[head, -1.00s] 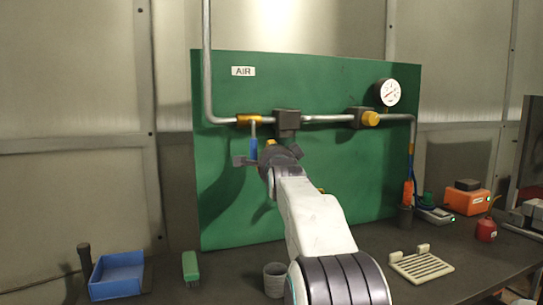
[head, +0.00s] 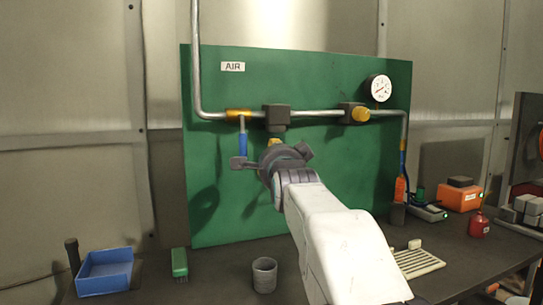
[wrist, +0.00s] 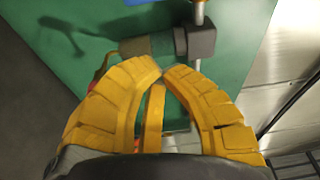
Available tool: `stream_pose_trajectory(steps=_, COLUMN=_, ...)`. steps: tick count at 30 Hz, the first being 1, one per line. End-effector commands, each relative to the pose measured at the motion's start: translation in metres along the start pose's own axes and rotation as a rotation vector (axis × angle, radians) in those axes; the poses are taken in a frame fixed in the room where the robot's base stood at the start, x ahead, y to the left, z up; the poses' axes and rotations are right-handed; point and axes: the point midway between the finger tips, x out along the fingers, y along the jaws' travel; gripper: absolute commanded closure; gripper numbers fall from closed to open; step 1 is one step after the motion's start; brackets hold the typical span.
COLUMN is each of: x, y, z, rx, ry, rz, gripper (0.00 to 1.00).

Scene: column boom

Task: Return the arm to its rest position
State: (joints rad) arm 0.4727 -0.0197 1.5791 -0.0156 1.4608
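My arm reaches up from the lower right in the head view, with its white link in front of the bench and green panel. My gripper (head: 274,143) is at the panel, just below a dark block (head: 276,117) on the pipe, and is partly hidden by my dark wrist. In the wrist view its yellow fingers (wrist: 163,71) curve inward and their tips come together. I see nothing held between them. A grey block (wrist: 201,41) on a pipe lies just beyond the tips.
The green panel (head: 330,175) carries the pipe, a blue-handled lever (head: 242,145), a yellow knob (head: 361,115) and a gauge (head: 379,88). On the bench are a blue bin (head: 104,272), green brush (head: 179,264), grey cup (head: 264,275), slatted tray (head: 418,263) and red can (head: 479,225).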

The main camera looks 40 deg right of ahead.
Motion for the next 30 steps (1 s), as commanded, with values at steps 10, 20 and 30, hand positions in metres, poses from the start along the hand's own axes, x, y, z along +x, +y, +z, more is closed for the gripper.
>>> stream_pose_trajectory(steps=10, x=-0.01, y=0.0, z=0.001, rx=-0.005, ry=-0.003, rz=0.005, gripper=1.0)
stream_pose_trajectory(steps=20, x=-0.071, y=0.032, z=0.063, rx=-0.389, ry=-0.222, rz=0.285, gripper=1.0)
stream_pose_trajectory(steps=30, x=-0.245, y=0.111, z=0.115, rx=-1.105, ry=-0.848, rz=0.581, gripper=1.0)
